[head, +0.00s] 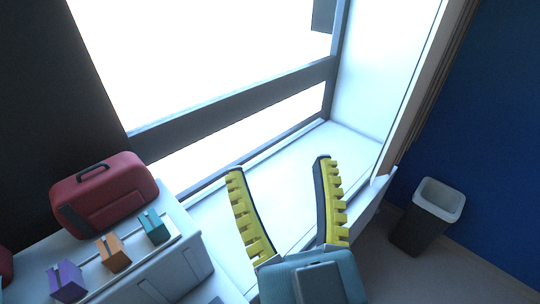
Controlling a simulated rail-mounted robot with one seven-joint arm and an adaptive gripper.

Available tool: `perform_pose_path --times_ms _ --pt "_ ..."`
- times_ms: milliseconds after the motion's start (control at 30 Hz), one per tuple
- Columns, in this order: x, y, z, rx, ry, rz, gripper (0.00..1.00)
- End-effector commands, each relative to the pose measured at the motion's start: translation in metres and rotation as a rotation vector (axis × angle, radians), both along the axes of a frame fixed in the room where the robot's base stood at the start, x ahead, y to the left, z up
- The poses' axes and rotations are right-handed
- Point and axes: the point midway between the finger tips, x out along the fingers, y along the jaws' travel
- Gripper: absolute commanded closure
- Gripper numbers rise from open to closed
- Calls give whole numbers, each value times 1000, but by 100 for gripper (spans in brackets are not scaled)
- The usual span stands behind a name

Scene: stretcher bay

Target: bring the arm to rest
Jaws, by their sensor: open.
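My gripper (279,166) shows in the lower middle of the head view. Its two yellow, notched fingers are spread wide apart, with nothing between them. Its teal body (280,281) is at the bottom edge of the picture. The fingers point up the picture, toward the bright window and its white sill. The rest of my arm is out of view.
At lower left, a white cabinet (196,262) bears a red case (108,196) with a dark handle, and purple (67,282), orange (113,254) and teal (154,226) blocks. A grey bin (420,228) stands on the floor at right by the blue wall. A window (240,112) fills the back.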

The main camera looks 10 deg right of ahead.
Motion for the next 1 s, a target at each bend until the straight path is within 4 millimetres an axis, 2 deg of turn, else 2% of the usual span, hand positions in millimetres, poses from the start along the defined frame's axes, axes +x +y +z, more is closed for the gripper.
perform_pose_path --times_ms 33,100,167,267,367,600,700,800,1000 --pt "0 0 18 2 -2 1 24" --pt "0 0 31 4 -1 1 24" --pt "0 0 26 -1 -1 0 24" --pt "0 0 0 -3 1 0 24" --pt "0 1 -37 -7 2 -2 24" --pt "1 1 -147 -11 3 -2 24" --pt "1 1 -185 -11 3 -2 24" --pt "1 1 -203 -11 3 -1 24" --pt "0 1 -197 -11 0 -1 24"
